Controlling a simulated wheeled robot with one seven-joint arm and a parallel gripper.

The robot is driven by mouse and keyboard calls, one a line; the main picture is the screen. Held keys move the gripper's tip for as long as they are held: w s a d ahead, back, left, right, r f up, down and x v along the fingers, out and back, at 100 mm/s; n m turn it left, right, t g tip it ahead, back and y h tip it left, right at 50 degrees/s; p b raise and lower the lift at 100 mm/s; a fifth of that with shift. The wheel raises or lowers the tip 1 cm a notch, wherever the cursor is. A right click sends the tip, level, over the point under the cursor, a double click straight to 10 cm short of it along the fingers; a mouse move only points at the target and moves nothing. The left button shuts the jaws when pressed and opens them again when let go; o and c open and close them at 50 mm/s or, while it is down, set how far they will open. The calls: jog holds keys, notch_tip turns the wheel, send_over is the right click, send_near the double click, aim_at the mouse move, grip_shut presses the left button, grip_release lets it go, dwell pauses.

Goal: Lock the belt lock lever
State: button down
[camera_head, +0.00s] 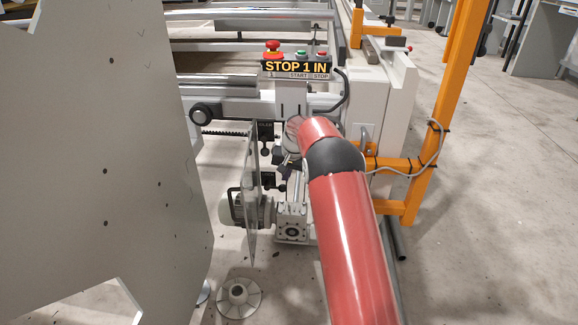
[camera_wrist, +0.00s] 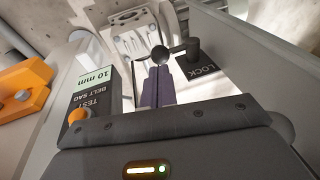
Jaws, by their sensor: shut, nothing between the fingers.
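The knob stands by the black plate marked LOCK (camera_wrist: 200,70). My gripper (camera_wrist: 158,70) has its two purple fingers together, with nothing between them. The fingertips are just below the ball in the picture; I cannot tell whether they touch it. In the head view my red arm reaches to the machine end and the gripper (camera_head: 286,163) is only partly visible there. The lever is not distinguishable in that view.
A "BELT SAG TEST 10 mm" label block (camera_wrist: 95,88) and an orange part (camera_wrist: 22,86) are at left in the wrist view. In the head view a control box (camera_head: 295,68) sits above, a motor (camera_head: 245,208) below, and an orange post (camera_head: 450,110) right. A large grey panel (camera_head: 110,140) fills the left.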

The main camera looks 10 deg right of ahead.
aim_at(284, 185)
jog(key=shift+x, duration=1.65)
jog(key=shift+d+f+b, duration=0.1)
jog(key=shift+b, duration=0.2)
